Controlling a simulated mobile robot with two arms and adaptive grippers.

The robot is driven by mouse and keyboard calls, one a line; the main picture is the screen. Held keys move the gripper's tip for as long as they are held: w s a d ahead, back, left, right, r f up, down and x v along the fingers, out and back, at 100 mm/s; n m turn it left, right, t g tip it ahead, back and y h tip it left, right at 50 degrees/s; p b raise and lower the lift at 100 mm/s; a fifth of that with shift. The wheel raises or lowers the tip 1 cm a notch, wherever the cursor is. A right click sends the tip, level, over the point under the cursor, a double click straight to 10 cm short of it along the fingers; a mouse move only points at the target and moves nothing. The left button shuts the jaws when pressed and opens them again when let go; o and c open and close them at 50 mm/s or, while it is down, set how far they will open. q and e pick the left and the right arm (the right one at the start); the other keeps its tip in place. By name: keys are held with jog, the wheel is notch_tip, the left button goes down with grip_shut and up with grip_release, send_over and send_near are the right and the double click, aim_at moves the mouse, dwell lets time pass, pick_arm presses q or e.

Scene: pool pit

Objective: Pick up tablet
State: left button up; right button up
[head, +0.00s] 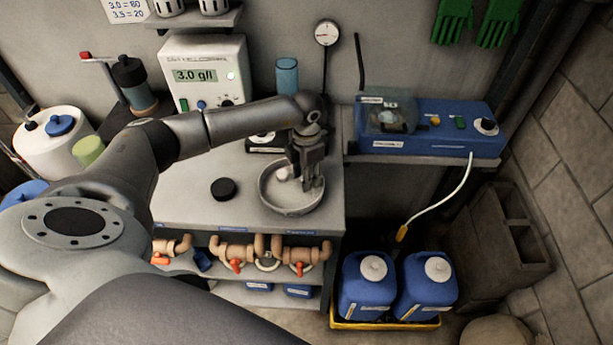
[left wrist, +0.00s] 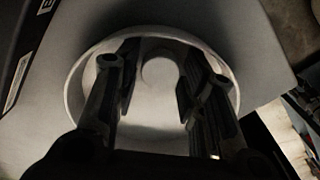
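The tablet (head: 282,174) is a small pale round piece inside the shallow white dish (head: 285,207) on the grey bench. In the left wrist view the tablet (left wrist: 158,71) lies in the dish (left wrist: 78,95), seen between the fingers. My left gripper (head: 312,184) points down over the dish. In the left wrist view its two fingers (left wrist: 156,95) are spread apart with nothing clasped between them. Whether the fingertips touch the dish, I cannot tell. My right gripper is not in view.
A black round cap (head: 223,188) lies left of the dish. A grey meter box (head: 205,75) and blue cup (head: 287,76) stand behind. A blue pump unit (head: 430,125) is on the right. Blue jugs (head: 368,290) stand below in a yellow tray.

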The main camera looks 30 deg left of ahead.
pick_arm(q)
jog(key=c, duration=0.6)
jog(key=shift+o, duration=0.2)
jog(key=shift+r, duration=0.1)
